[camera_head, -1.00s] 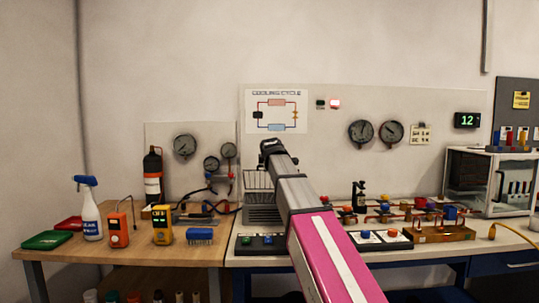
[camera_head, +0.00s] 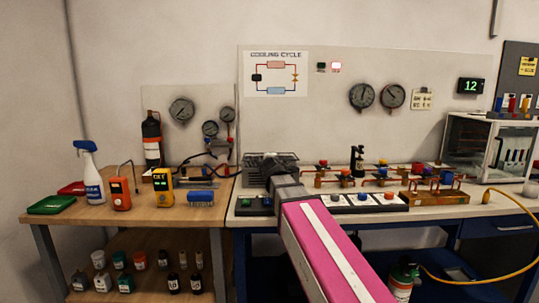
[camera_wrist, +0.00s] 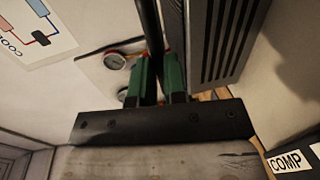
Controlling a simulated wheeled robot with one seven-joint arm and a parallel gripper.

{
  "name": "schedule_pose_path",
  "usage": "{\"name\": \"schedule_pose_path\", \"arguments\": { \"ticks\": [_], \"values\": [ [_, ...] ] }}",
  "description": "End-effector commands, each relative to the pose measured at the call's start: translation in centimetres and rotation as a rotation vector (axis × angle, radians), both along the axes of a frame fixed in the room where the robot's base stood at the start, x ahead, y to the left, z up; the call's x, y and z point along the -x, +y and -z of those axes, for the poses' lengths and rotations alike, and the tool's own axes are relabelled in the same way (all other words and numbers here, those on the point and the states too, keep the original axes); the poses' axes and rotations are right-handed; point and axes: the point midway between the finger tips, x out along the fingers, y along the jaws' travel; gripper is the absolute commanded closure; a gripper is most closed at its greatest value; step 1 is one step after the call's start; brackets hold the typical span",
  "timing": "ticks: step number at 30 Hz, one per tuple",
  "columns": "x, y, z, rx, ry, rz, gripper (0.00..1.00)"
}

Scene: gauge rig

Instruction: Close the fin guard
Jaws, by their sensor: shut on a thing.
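The fin guard (camera_head: 254,159), a dark wire grille, is at the top of the finned unit (camera_head: 250,178) in the head view. It looks low and flat, but my arm covers much of it, and I cannot tell whether it touches the unit all round. My gripper (camera_head: 274,160) is at the guard. In the wrist view the two green fingertips (camera_wrist: 160,82) are shut on a thin dark bar (camera_wrist: 149,35), which looks like the guard's bar. The unit's dark slotted face (camera_wrist: 228,40) stands just right of the fingers.
Copper pipework with coloured valves (camera_head: 380,176) is to the right. Gauges hang on the back panel (camera_head: 330,130).

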Motion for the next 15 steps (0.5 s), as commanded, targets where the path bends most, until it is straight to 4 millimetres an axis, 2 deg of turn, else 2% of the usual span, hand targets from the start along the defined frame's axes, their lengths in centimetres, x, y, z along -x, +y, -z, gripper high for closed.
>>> {"name": "schedule_pose_path", "arguments": {
  "ticks": [6,15],
  "values": [
    [0.2,0.0,2.6,0.001,0.002,0.0,1.0],
    [0.2,0.0,4.2,-0.001,0.008,0.003,1.0]
  ]
}}
